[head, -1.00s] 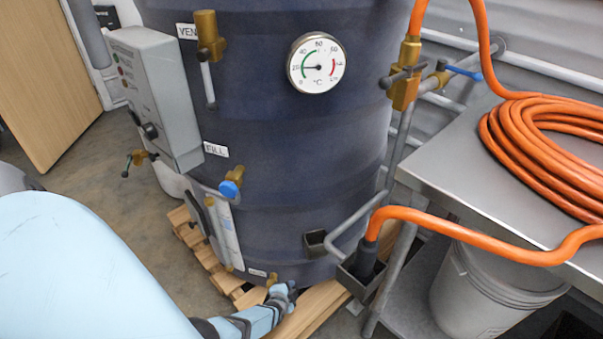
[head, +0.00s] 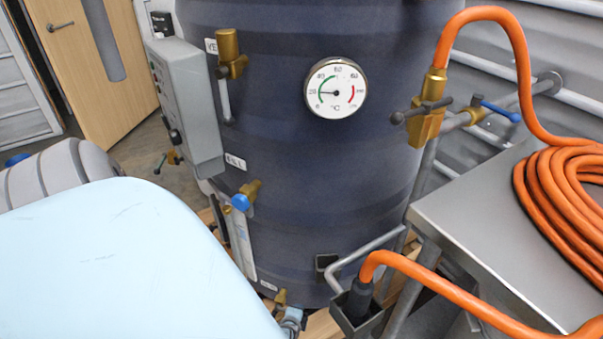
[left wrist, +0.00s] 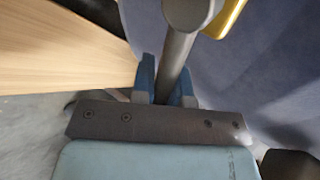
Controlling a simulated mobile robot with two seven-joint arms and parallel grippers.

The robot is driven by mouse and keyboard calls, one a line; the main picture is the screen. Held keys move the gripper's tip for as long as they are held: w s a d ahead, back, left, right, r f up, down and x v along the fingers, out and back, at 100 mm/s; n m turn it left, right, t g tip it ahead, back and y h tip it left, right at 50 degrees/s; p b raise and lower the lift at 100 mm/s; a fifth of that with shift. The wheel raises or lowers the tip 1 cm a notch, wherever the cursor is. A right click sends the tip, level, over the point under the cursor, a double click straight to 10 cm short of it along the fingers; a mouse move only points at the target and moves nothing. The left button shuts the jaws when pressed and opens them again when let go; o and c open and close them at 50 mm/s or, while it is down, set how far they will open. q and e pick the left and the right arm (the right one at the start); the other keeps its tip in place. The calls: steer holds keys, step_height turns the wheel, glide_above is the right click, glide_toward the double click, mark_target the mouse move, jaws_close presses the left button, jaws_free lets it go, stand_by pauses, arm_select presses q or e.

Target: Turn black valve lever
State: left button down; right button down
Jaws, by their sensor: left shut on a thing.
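The dark grey valve lever (left wrist: 174,62) runs down between the blue fingers of my left gripper (left wrist: 166,88) in the left wrist view. The gripper is shut on it. A piece of the yellow brass valve (left wrist: 229,18) shows beside the lever's upper end. In the head view my left gripper (head: 293,321) is low at the foot of the dark blue tank (head: 290,170), by a small brass valve (head: 281,297). The lever itself is hard to make out there. My right gripper is not in view.
Brass valves labelled for vent (head: 229,52) and fill (head: 247,193) sit higher on the tank. A black holder (head: 357,312) with an orange hose (head: 420,278) is to the right, beside a metal table (head: 480,205). My pale blue arm covers the lower left.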

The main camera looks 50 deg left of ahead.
arm_select(q)
steer(key=shift+w+d, duration=0.35)
steer(key=shift+w, duration=0.1)
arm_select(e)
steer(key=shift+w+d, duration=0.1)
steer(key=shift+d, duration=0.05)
arm_select(q)
steer(key=c, duration=1.1)
jaws_free()
steer(key=shift+d, duration=0.1)
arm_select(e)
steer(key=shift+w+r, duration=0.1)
arm_select(q)
steer(key=shift+s+a, duration=0.25)
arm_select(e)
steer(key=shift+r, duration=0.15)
